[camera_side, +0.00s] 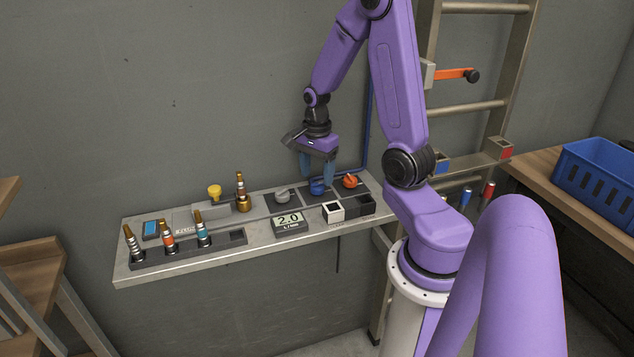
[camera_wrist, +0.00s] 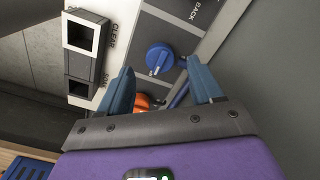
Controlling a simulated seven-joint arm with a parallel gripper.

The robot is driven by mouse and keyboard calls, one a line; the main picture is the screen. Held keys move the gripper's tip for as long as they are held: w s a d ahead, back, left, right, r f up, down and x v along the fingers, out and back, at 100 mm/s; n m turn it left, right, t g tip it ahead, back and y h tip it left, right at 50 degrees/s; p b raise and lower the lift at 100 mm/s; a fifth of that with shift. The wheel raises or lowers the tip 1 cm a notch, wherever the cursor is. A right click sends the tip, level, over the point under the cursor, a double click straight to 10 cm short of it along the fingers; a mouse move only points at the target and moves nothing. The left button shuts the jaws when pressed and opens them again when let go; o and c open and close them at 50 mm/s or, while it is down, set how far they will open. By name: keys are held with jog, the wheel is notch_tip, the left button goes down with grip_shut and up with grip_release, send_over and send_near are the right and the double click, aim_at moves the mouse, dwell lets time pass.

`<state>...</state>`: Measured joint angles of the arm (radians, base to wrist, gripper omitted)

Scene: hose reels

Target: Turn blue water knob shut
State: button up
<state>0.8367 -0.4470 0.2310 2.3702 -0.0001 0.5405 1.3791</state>
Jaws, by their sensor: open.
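The blue water knob (camera_side: 317,188) sits on a dark plate on the grey shelf (camera_side: 180,262), between a grey knob (camera_side: 282,195) and an orange knob (camera_side: 350,182). My gripper (camera_side: 317,184) points down over it with its fingers apart and empty. In the wrist view the blue knob (camera_wrist: 160,58) shows just past and between the fingertips of my gripper (camera_wrist: 160,66). A light pointer mark shows at its lower edge. I cannot tell whether either finger touches the blue knob.
A display reading 2.0 (camera_side: 289,221) and a white-and-black pair of open boxes (camera_side: 333,211) stand in front of the knobs. Brass fitting (camera_side: 241,192), yellow knob (camera_side: 214,191) and a nozzle rack (camera_side: 190,249) are left. A blue pipe (camera_side: 368,120) runs up the wall close behind.

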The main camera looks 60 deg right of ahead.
aim_at(317, 183)
jog(key=shift+f, duration=1.8)
jog(key=c, duration=1.1)
